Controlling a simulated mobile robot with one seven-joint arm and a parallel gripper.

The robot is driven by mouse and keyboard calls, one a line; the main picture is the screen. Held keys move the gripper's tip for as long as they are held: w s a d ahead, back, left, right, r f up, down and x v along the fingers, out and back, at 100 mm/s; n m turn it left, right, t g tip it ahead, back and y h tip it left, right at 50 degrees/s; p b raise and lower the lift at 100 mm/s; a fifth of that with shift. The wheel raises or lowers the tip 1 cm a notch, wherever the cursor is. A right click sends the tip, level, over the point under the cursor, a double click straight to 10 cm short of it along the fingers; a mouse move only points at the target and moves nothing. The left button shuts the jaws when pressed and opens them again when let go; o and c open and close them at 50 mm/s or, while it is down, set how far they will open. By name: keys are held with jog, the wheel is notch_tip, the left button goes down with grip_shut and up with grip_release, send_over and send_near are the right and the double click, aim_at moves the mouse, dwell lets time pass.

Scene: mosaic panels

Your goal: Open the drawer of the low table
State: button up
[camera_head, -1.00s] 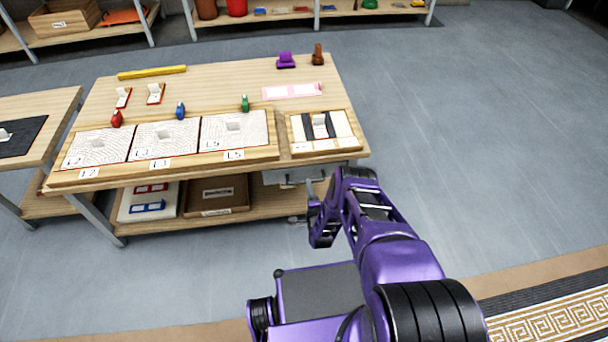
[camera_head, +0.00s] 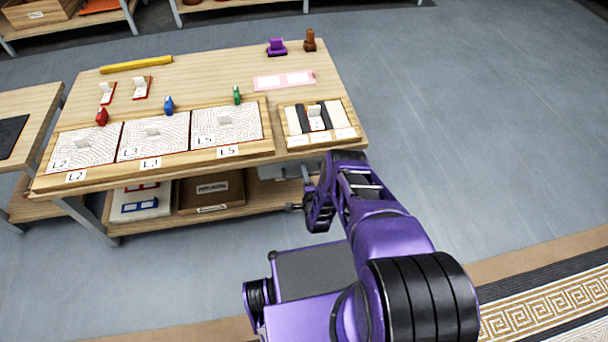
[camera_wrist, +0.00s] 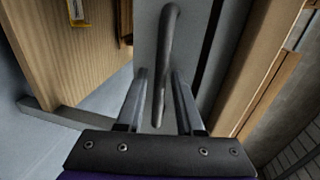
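The low table (camera_head: 205,75) has a grey drawer (camera_head: 280,171) under the right end of its top, largely hidden by my arm. In the wrist view the drawer's flat grey front (camera_wrist: 148,45) carries a dark, rod-like bar handle (camera_wrist: 167,60). My gripper (camera_wrist: 161,85) is open, with one finger on each side of the handle's near end. Gaps show between fingers and handle, so it is not gripped. In the head view my gripper (camera_head: 300,198) is at the table's front right, below the top; its fingertips are hard to make out.
Labelled panels (camera_head: 153,138) and a small striped board (camera_head: 318,121) lie along the table's front. A brown box (camera_head: 211,191) and a white tray (camera_head: 143,201) sit on the lower shelf. Another table (camera_head: 30,100) stands left. The floor at right is clear.

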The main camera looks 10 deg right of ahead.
grip_shut()
dwell(1.2)
